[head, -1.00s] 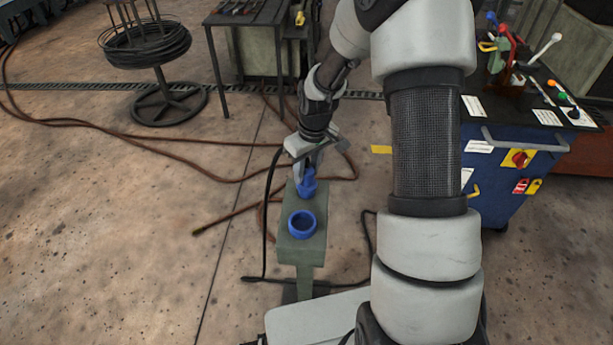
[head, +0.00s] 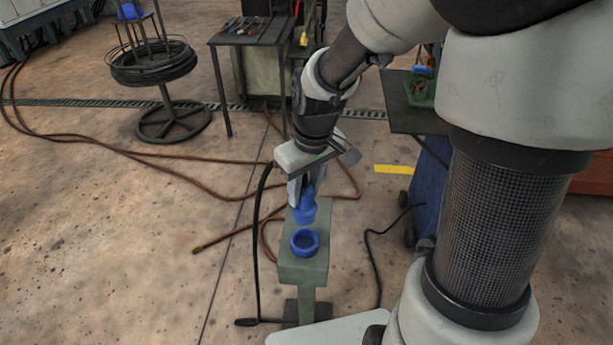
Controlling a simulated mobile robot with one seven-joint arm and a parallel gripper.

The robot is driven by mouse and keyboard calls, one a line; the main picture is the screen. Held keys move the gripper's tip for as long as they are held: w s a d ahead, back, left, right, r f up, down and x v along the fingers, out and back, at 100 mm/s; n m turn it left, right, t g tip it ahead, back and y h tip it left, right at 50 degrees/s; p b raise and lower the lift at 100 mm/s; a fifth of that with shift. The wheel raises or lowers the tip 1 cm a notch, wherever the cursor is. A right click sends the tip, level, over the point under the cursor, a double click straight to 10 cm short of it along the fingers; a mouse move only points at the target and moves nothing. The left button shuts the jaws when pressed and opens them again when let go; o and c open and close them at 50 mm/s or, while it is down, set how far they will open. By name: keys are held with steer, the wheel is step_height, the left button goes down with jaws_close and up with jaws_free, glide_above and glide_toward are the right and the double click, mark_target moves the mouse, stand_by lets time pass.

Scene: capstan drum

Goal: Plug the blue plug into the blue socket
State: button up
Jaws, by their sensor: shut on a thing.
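The blue plug (head: 304,209) is in my gripper (head: 301,192), which is shut on it. The plug is held just above and behind the blue socket (head: 305,242) in the head view, apart from its ring as far as I can see. The socket is a round open ring on top of a green-grey pedestal (head: 303,270). Its opening looks empty. My gripper's fingers partly hide the upper part of the plug. A black cable (head: 258,240) runs down beside the pedestal on the left.
Reddish-brown hoses (head: 160,180) lie on the floor behind and to the left. A wire-coil stand (head: 170,120) and a dark table with tools (head: 252,36) stand at the back. A blue cabinet (head: 431,180) is to the right.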

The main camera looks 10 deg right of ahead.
mark_target(305, 218)
steer(key=shift+s+f, duration=0.25)
steer(key=shift+s, duration=0.15)
step_height(305, 218, down, 8)
steer(key=b, duration=0.7)
steer(key=shift+f+b, duration=0.2)
steer(key=shift+b, duration=0.1)
steer(key=o, duration=1.3)
step_height(305, 218, up, 18)
steer(key=s+p, duration=0.2)
steer(key=p, duration=0.3)
steer(key=shift+s+d+f, duration=0.15)
steer(key=shift+d+f, duration=0.1)
steer(key=shift+d, duration=0.15)
